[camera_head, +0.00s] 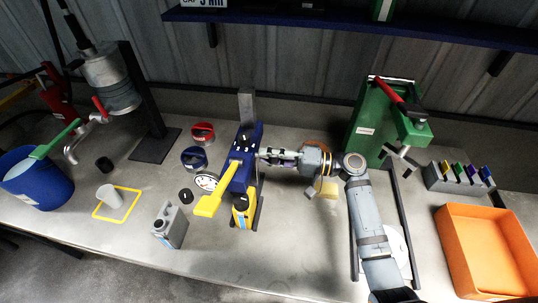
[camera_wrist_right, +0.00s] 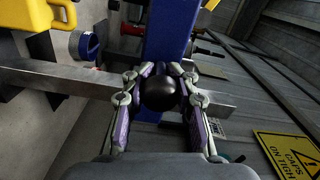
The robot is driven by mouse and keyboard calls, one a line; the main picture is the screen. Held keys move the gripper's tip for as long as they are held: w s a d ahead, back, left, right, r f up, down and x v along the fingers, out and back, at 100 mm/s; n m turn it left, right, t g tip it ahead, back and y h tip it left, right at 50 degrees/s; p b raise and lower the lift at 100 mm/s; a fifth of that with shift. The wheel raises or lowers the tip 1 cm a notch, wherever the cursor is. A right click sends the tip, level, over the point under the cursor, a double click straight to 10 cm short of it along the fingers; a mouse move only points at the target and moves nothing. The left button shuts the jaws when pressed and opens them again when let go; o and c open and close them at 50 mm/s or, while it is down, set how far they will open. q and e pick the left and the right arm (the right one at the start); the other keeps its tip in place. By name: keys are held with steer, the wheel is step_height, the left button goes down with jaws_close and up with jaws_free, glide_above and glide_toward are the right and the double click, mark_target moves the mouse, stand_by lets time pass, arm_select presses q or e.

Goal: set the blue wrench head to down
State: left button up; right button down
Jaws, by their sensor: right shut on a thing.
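The blue head (camera_head: 244,150) is a long block on the press-like stand in the middle of the bench. A yellow lever (camera_head: 211,203) sticks out from it toward the front left, and a grey upright bar stands behind it. The blue block (camera_wrist_right: 168,35) fills the top middle of the right wrist view. My right gripper (camera_head: 266,155) reaches the head from the right side. In the wrist view its fingers (camera_wrist_right: 159,95) are closed around a black ball knob (camera_wrist_right: 158,94). My left gripper is not in view.
Red and blue ring-shaped tins (camera_head: 203,134) and a grey can (camera_head: 171,226) stand left of the stand. A green machine (camera_head: 370,128) and an orange bin (camera_head: 485,250) are on the right. A blue bucket (camera_head: 38,182) is far left. The front middle bench is clear.

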arm_select(q)
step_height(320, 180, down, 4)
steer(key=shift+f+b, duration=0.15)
steer(key=shift+b, duration=1.1)
arm_select(e)
step_height(320, 180, down, 5)
steer(key=shift+r, duration=0.15)
steer(key=c, duration=1)
jaws_free()
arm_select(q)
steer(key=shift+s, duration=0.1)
arm_select(e)
steer(key=v, duration=1.2)
